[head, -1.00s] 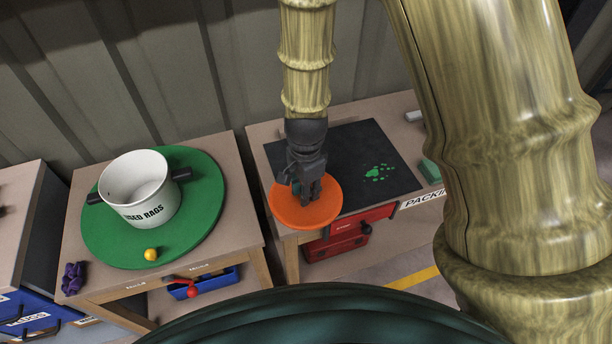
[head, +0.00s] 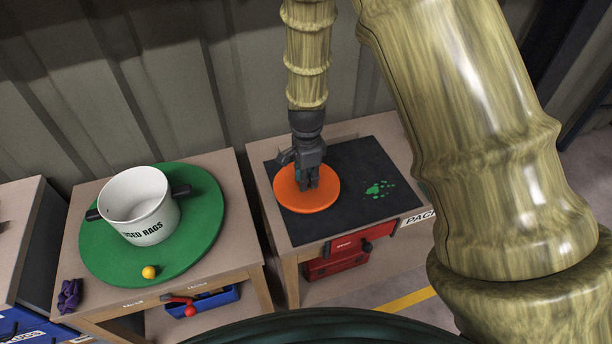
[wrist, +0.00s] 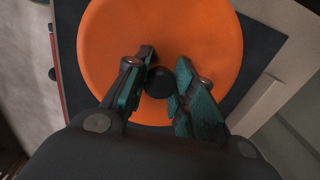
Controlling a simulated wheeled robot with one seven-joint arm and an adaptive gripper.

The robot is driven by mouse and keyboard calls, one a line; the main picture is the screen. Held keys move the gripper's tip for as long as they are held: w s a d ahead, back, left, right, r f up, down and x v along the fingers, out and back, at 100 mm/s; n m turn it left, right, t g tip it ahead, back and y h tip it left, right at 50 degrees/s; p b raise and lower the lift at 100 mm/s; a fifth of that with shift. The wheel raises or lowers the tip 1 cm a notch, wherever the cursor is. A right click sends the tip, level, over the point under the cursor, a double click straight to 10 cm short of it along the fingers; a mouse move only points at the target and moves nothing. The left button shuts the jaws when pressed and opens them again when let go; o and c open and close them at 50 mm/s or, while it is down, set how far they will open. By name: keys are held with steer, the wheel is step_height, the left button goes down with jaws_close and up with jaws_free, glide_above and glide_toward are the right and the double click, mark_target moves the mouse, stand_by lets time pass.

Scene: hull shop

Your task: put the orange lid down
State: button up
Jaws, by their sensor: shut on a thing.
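The orange lid (head: 306,194) is a flat round disc at the left part of the black mat (head: 345,215) on the right bench. In the wrist view the orange lid (wrist: 205,40) fills the upper middle, with a round dark knob (wrist: 159,82) at its centre. My gripper (head: 309,184) points down over the lid's middle. In the wrist view my gripper (wrist: 160,90) has its two fingers closed on either side of the knob. The lid looks level; I cannot tell whether it touches the mat.
A white pot labelled for used rags (head: 138,205) stands on a green round board (head: 205,215) on the left bench, with a yellow ball (head: 149,272) near the board's front. A purple object (head: 69,296) lies at that bench's corner.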

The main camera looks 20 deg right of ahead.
steer(key=w, duration=0.1)
steer(key=w+d, duration=0.1)
steer(key=w, duration=0.1)
steer(key=shift+f, duration=0.2)
steer(key=shift+f+p, duration=0.45)
steer(key=shift+f, duration=1.25)
steer(key=shift+f, duration=0.1)
steer(key=o, duration=1)
step_height(320, 180, up, 12)
steer(key=shift+r+b, duration=0.1)
steer(key=shift+b, duration=0.5)
steer(key=shift+r, duration=0.1)
